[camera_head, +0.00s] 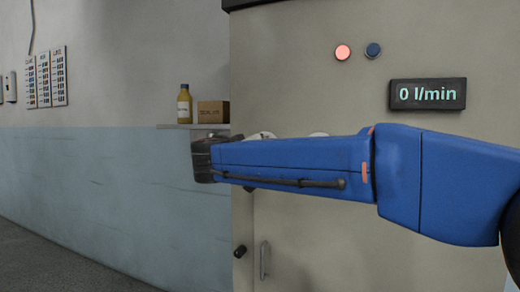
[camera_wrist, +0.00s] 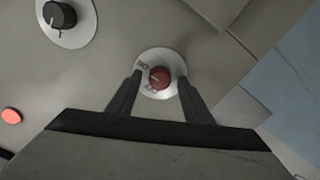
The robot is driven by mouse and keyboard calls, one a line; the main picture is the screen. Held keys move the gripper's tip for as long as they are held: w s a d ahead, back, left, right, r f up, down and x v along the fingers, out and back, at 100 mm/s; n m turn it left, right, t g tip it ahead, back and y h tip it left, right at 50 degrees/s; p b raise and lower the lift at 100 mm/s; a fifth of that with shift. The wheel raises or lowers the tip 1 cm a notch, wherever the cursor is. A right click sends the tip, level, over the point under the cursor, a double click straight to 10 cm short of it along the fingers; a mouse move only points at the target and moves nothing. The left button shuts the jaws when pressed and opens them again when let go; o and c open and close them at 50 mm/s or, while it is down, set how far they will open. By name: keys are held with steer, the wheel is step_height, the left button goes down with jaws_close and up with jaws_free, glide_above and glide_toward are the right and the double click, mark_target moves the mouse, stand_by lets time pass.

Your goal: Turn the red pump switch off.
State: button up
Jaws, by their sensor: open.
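The red pump switch (camera_wrist: 159,78) is a small round knob on a pale disc (camera_wrist: 150,60) with dark markings too small to read, seen in the wrist view. My gripper (camera_wrist: 158,82) is open, with one dark finger on each side of the knob in this view. I cannot tell whether the fingers touch it or how far off they are. In the head view my blue arm reaches left across the cabinet front and hides the switch. My gripper's fingers are not clear there.
A black knob (camera_wrist: 60,15) on a pale disc sits up and left in the wrist view. The cabinet (camera_head: 300,90) carries a lit red lamp (camera_head: 342,52), a dark blue lamp (camera_head: 373,50) and a display (camera_head: 428,94) reading 0 l/min. A shelf holds a bottle (camera_head: 184,104) and a box (camera_head: 213,112).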

steer(key=shift+c, duration=0.3)
steer(key=c, duration=1)
steer(key=shift+n, duration=0.3)
steer(key=n, duration=1.7)
steer(key=shift+f+n, duration=0.1)
steer(key=shift+n, duration=0.2)
